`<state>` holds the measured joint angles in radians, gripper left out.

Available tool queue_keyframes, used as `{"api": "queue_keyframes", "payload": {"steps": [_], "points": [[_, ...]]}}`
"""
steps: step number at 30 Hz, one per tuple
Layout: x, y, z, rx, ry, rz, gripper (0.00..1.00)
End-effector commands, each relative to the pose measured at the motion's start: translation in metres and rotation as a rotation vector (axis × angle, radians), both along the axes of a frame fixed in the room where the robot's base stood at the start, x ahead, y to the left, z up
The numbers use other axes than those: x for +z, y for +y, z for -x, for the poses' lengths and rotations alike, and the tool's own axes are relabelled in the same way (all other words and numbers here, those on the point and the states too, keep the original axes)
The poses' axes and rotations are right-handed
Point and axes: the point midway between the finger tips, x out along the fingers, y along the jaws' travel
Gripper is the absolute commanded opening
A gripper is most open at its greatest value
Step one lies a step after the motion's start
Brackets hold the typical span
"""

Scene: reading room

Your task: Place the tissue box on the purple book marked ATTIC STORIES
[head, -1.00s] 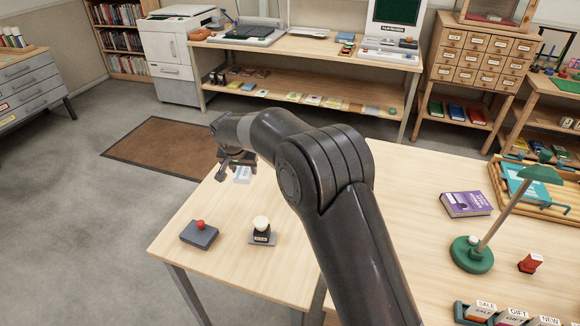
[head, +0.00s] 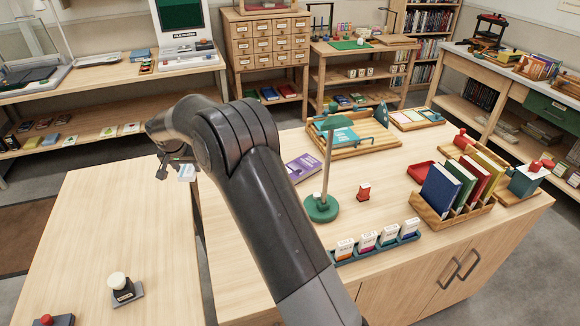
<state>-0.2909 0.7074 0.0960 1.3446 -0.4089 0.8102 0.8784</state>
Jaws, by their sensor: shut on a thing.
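My gripper (head: 177,163) is at the left of the head view, above the gap between the two tables. It is shut on a small white and light-blue box (head: 186,173), seemingly the tissue box; the fingers partly cover it. The box hangs below the fingers, above table height as far as I can tell. The purple book (head: 303,168) lies flat on the right table, to the right of my gripper and beyond my arm. Its cover has pale lettering too small to read. Its top looks bare.
A green desk lamp (head: 321,207) stands just in front of the book. A wooden tray (head: 372,151) with a teal book lies behind it. A red stamp (head: 363,192) and a card rack (head: 376,243) are nearer. A white-knobbed stamp (head: 121,289) stands on the left table.

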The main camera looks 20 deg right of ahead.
Motion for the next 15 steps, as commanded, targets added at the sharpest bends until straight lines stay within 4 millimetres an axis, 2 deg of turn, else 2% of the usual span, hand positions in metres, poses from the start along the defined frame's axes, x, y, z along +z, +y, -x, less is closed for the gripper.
{"api": "queue_keyframes", "payload": {"steps": [1,6,12,15], "points": [[0.001,-0.032,-0.007,-0.044,-0.001,0.000,0.27],[0.003,-0.124,-0.020,-0.173,0.000,0.000,0.27],[0.006,-0.233,-0.020,-0.323,0.000,0.001,0.27],[0.008,-0.279,-0.015,-0.387,0.000,0.000,0.27]]}}
